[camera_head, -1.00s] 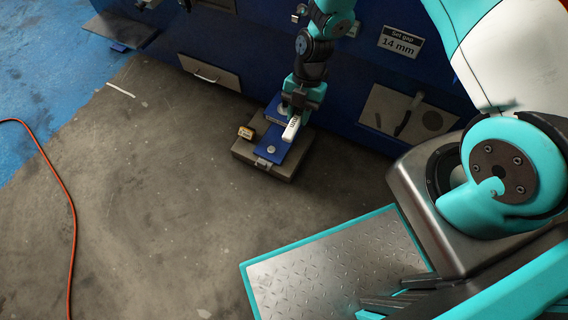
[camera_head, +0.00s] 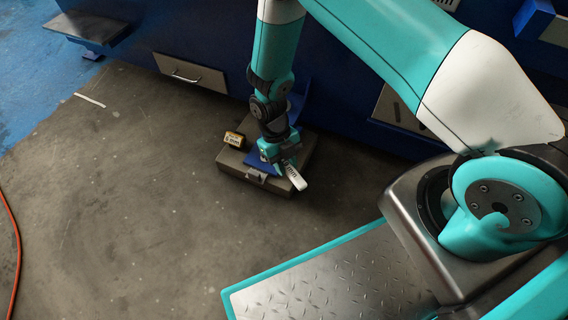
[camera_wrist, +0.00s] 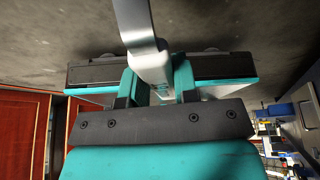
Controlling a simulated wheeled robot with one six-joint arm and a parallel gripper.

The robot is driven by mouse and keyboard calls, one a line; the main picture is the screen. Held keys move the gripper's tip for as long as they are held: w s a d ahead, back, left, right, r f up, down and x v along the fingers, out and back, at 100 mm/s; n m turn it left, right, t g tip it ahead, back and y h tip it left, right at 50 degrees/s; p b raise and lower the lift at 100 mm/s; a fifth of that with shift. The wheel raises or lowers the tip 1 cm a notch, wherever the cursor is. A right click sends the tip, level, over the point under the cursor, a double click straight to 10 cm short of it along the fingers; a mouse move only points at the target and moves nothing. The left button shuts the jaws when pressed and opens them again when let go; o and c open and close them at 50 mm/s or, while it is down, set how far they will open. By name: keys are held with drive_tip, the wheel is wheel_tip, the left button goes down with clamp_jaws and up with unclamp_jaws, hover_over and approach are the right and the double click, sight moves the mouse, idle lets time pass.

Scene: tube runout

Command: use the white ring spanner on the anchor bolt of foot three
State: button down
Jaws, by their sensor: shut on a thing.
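My gripper (camera_head: 279,157) is low over the foot, shut on the white ring spanner (camera_head: 295,177). The spanner sticks out toward the lower right, past the front of the grey block. In the wrist view the spanner (camera_wrist: 139,38) runs up from between the two fingers (camera_wrist: 157,88); its ring end is not clear. The foot's blue plate (camera_head: 262,167) lies on the grey block (camera_head: 228,161) and is partly covered by my gripper. The anchor bolt is hidden, so I cannot tell whether the spanner touches it.
The blue machine wall (camera_head: 340,115) rises close behind. An orange cable (camera_head: 14,240) lies at far left. The floor (camera_head: 130,200) in front and left is clear.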

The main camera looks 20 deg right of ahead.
drive_tip(key=shift+f+b, duration=1.9)
drive_tip(key=shift+f, duration=0.45)
drive_tip(key=shift+r, duration=0.1)
drive_tip(key=shift+w+r+p, duration=0.1)
drive_tip(key=shift+w+p, duration=0.05)
drive_tip(key=shift+p, duration=0.2)
drive_tip(key=shift+f+b, duration=0.65)
drive_tip(key=shift+f, duration=0.55)
